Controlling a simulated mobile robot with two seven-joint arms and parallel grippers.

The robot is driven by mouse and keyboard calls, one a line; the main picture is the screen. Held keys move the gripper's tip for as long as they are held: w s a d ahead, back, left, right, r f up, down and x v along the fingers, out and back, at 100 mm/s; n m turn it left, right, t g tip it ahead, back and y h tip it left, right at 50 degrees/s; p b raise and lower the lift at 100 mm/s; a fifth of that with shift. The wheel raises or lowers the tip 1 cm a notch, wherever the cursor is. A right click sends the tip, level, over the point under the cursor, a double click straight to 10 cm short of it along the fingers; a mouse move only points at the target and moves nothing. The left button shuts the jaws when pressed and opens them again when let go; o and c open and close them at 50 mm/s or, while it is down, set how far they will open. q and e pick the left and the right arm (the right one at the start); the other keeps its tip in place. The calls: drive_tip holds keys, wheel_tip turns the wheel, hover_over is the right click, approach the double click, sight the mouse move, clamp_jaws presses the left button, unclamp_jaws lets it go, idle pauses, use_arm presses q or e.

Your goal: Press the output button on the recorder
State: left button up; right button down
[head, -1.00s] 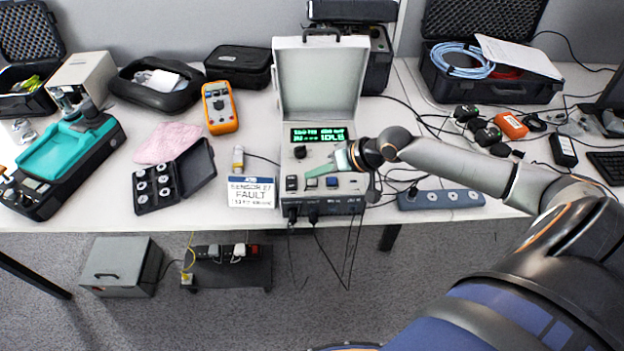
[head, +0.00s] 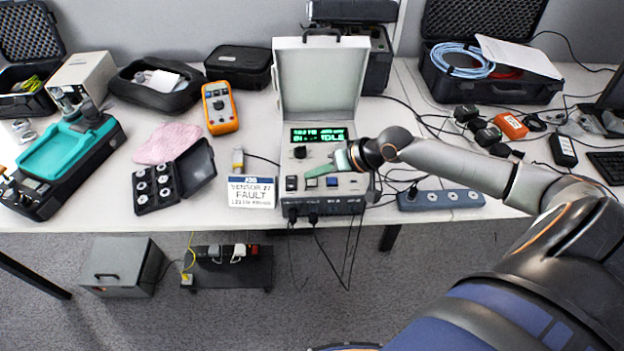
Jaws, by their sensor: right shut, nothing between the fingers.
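The recorder (head: 316,82) is a grey case with its lid raised, standing at the middle of the table. Its lit green display (head: 319,135) shows text too blurred to read surely. A dark knob (head: 300,152) sits below the display, and a dark switch (head: 291,183) and a blue button (head: 332,181) are on the front of the panel. My right gripper (head: 312,176) reaches in from the right, low over the panel, with its greenish fingers shut and empty. Its tips are by the panel's buttons; contact cannot be told. The fingers hide part of the panel. My left gripper is out of view.
A fault label (head: 251,192) stands left of the recorder. A power strip (head: 440,199) lies to its right, with cables around it. An orange multimeter (head: 220,108) and an open case of discs (head: 172,179) are further left.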

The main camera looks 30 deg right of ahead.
drive_tip(key=shift+f, duration=0.1)
idle(0.5)
drive_tip(key=shift+f, duration=0.35)
drive_tip(key=shift+r, duration=0.1)
drive_tip(key=shift+r+p, duration=0.35)
drive_tip(key=shift+p, duration=0.45)
